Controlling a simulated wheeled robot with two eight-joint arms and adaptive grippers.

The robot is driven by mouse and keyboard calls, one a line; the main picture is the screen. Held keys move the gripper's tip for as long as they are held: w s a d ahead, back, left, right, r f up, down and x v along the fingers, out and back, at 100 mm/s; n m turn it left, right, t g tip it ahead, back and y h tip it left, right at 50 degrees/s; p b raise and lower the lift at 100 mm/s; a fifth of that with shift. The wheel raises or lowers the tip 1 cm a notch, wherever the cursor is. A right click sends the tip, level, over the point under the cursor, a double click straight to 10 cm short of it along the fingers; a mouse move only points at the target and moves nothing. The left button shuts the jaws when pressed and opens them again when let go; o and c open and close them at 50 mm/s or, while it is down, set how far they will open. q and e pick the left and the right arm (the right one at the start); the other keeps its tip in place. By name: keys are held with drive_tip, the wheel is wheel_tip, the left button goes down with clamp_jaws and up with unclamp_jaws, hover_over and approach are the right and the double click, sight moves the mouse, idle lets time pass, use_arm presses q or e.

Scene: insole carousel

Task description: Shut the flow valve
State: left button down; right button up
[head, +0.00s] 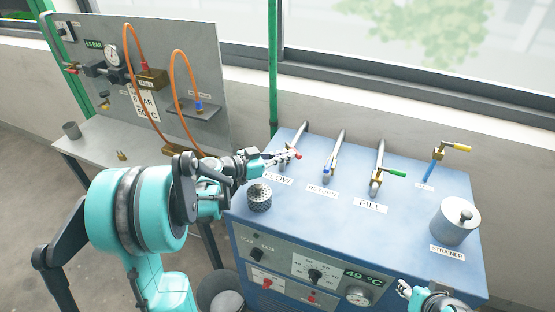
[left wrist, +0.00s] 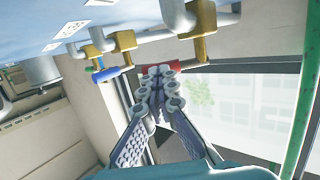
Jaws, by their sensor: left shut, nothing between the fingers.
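The flow valve is at the back left of the blue cabinet, behind the label FLOW, on a grey pipe. Its red handle (head: 298,155) shows just past the fingertips of my left gripper (head: 286,158). In the left wrist view my left gripper (left wrist: 165,85) is shut and empty, its fingertips overlapping the red handle (left wrist: 147,71). I cannot tell whether they touch it. The valve's brass body (left wrist: 202,42) shows to the right of the fingertips. The fingers hide part of the handle. My right gripper (head: 405,289) is at the lower right edge, partly cut off; its opening is unclear.
The return valve with a blue handle (head: 329,164) and the fill valve with a green handle (head: 394,173) stand to the right. A yellow-handled valve (head: 460,147) and strainer canister (head: 456,221) are farther right. A perforated basket (head: 259,198) sits near my left wrist.

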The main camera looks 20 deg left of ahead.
sight(297, 154)
use_arm(q)
drive_tip(key=shift+w+d, duration=0.15)
drive_tip(key=shift+d, duration=0.3)
drive_tip(key=shift+w+d, duration=0.35)
drive_tip(key=shift+d, duration=0.05)
drive_tip(key=shift+w+d, duration=0.6)
drive_tip(key=shift+d, duration=0.05)
